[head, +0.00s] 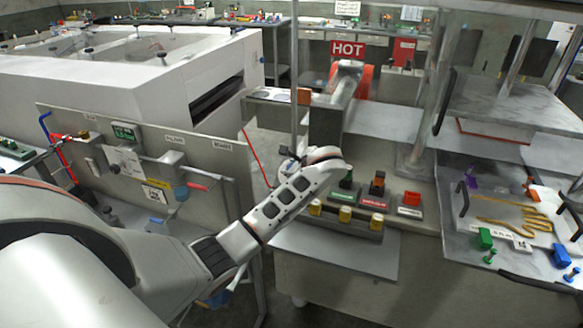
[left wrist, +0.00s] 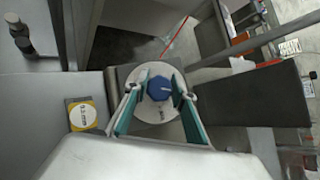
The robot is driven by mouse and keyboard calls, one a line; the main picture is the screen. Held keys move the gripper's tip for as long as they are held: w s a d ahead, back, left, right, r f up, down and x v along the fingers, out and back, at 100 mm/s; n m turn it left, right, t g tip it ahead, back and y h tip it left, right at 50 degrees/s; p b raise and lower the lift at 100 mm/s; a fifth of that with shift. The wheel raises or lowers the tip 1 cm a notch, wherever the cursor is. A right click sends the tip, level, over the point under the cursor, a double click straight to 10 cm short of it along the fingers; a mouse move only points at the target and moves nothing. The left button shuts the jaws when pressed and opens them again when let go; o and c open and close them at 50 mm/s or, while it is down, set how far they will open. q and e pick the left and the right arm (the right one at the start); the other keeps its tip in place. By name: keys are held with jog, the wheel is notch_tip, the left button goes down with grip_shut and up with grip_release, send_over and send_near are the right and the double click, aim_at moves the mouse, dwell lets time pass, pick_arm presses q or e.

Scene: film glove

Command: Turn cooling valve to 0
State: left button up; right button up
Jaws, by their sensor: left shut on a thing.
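The cooling valve looks like a blue knob (left wrist: 160,88) with a light pointer mark on a round white dial (left wrist: 158,127) in the left wrist view. The dial's writing is too small to read, so I cannot tell its setting. My left gripper (left wrist: 159,95) has its two teal fingers on either side of the knob and is shut on it. In the head view my left arm reaches to the centre, and its wrist hides the knob and fingers. My right gripper is in neither view.
A red HOT sign (head: 347,50) hangs behind. A thin upright post (head: 294,80) stands close to the wrist. A tray with a yellow glove shape (head: 515,218) is at right.

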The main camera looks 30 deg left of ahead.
pick_arm(q)
jog(key=shift+s+f+n+g, duration=0.15)
jog(key=shift+n+g, duration=1.25)
jog(key=shift+n, duration=0.8)
jog(key=shift+h, duration=0.3)
jog(key=o, duration=1.1)
jog(key=shift+a, duration=0.1)
jog(key=v, duration=1.2)
